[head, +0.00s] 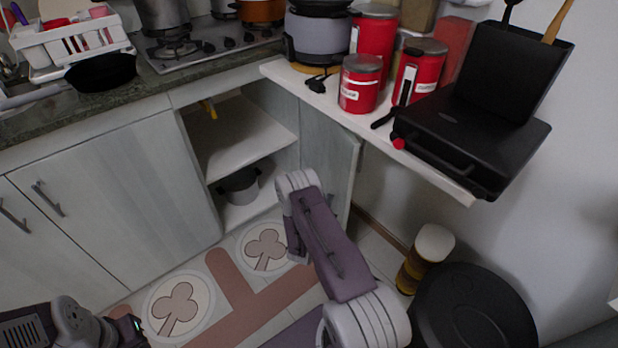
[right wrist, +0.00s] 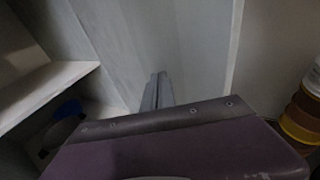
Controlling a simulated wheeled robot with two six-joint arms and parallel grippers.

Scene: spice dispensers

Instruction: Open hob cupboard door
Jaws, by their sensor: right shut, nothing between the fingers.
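The hob cupboard (head: 245,135) stands open below the hob (head: 205,42), with its shelf and a grey pot (head: 240,187) showing inside. Its pale grey door (head: 330,145) is swung out to the right, under the white side shelf. In the right wrist view, the door's inner face (right wrist: 200,50) fills the middle, with its free edge at right. My right gripper (right wrist: 157,88) is shut and empty, with its fingertips in front of that face; I cannot tell whether they touch it. In the head view, my right arm mostly hides the gripper. My left arm shows at bottom left, its fingers out of view.
The white side shelf (head: 415,160) holds red tins (head: 361,84) and a black grill (head: 470,145). A black round bin (head: 470,305) and a yellow-brown container (head: 425,258) stand on the floor at right. Closed cupboard doors (head: 120,190) are at left.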

